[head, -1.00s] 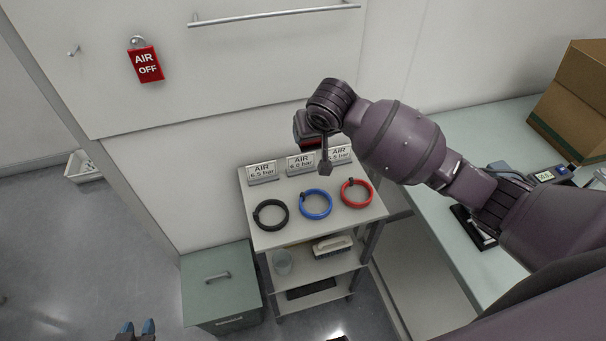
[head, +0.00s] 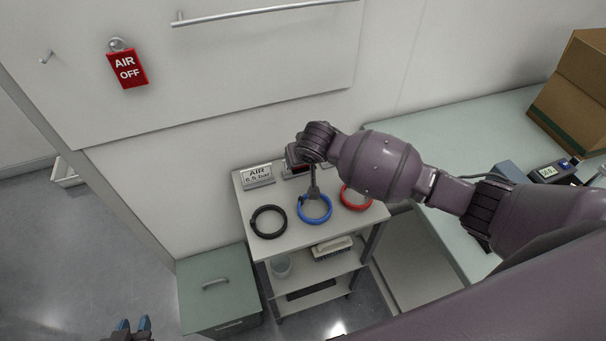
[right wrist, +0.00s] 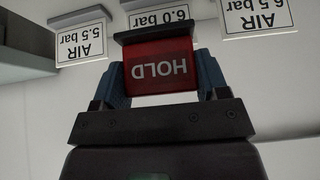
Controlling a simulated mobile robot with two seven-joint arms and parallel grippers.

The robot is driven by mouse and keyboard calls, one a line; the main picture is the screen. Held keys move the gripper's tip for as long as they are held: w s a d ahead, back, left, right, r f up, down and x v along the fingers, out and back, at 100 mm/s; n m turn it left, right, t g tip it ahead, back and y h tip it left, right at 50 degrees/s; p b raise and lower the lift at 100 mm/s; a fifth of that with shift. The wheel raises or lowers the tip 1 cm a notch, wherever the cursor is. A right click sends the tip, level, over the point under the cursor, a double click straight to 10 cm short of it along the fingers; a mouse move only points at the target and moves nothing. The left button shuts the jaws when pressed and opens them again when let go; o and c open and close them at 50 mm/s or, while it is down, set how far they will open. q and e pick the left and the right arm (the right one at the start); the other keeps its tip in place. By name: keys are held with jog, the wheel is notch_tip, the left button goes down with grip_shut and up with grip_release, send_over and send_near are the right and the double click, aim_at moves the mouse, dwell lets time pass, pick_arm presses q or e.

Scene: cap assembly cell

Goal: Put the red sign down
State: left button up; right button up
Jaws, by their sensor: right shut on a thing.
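The red sign (right wrist: 160,68), lettered HOLD, shows upside down in the right wrist view with a dark strip along its upper edge. My right gripper (right wrist: 163,82) is shut on it, with a blue finger at each side. In that view the sign is close in front of the AIR 6.0 bar card (right wrist: 160,17) and overlaps it; whether they touch I cannot tell. In the head view my right arm reaches over the back of the small cart (head: 250,215) and hides most of the sign. My left gripper (head: 133,326) is empty at the bottom left, blue fingers apart.
Black (head: 268,222), blue (head: 315,209) and red (head: 355,198) hose rings lie on the cart top, in front of the cards. Another red sign, AIR OFF (head: 127,70), hangs on a wall hook. A green cabinet (head: 217,290) stands left of the cart.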

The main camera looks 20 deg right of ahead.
jog(key=shift+f, duration=3.6)
jog(key=shift+f+b, duration=0.15)
jog(key=shift+b, duration=0.15)
jog(key=o, duration=0.9)
jog(key=p+v, duration=0.1)
jog(key=v, duration=1.1)
